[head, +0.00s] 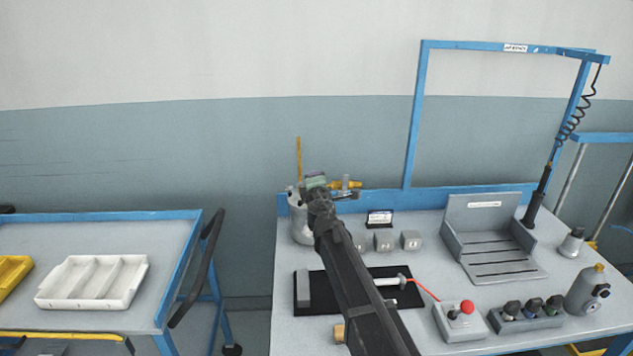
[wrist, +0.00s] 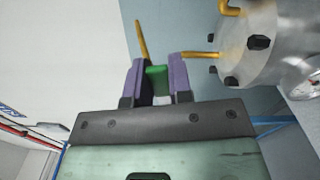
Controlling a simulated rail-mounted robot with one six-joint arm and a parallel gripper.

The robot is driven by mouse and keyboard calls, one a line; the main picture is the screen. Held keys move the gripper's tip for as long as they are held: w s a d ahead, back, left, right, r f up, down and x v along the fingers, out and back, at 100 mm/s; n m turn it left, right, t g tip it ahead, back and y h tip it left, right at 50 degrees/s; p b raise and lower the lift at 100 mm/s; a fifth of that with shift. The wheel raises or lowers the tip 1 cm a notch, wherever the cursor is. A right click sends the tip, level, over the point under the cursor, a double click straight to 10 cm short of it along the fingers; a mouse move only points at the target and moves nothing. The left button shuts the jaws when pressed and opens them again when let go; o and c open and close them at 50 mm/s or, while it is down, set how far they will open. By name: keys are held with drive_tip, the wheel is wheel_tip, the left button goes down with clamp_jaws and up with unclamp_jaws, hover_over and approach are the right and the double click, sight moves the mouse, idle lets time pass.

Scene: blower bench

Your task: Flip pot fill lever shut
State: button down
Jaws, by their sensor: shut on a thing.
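The pot is a pale grey metal vessel (head: 300,226) at the back left of the bench. Its bolted top (wrist: 262,40) fills the upper right of the wrist view. My gripper (head: 316,181) is at the pot's top in the head view. In the wrist view its two purple-padded fingers (wrist: 159,82) are shut on a green piece (wrist: 158,77), which looks like the fill lever's handle. Its link to the pot is hidden. A thin yellow rod (head: 298,158) stands upright behind the gripper, and a yellow handle (head: 348,184) lies to its right. My arm hides part of the pot.
Several grey blocks (head: 411,240) and a small display (head: 380,218) stand right of the pot. A black mat (head: 310,292), a red-button box (head: 462,318) and a slotted fixture (head: 490,240) occupy the bench. A cart with a white tray (head: 92,282) stands left, across a gap.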

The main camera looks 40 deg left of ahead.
drive_tip(key=shift+f+m, duration=0.35)
drive_tip(key=shift+m, duration=0.15)
drive_tip(key=shift+d+f+m+b, duration=0.15)
drive_tip(key=shift+m+b, duration=0.3)
drive_tip(key=shift+m, duration=0.25)
drive_tip(key=c, duration=1)
unclamp_jaws()
drive_tip(key=v, duration=1)
drive_tip(key=shift+s+d, duration=0.2)
drive_tip(key=shift+s, duration=0.1)
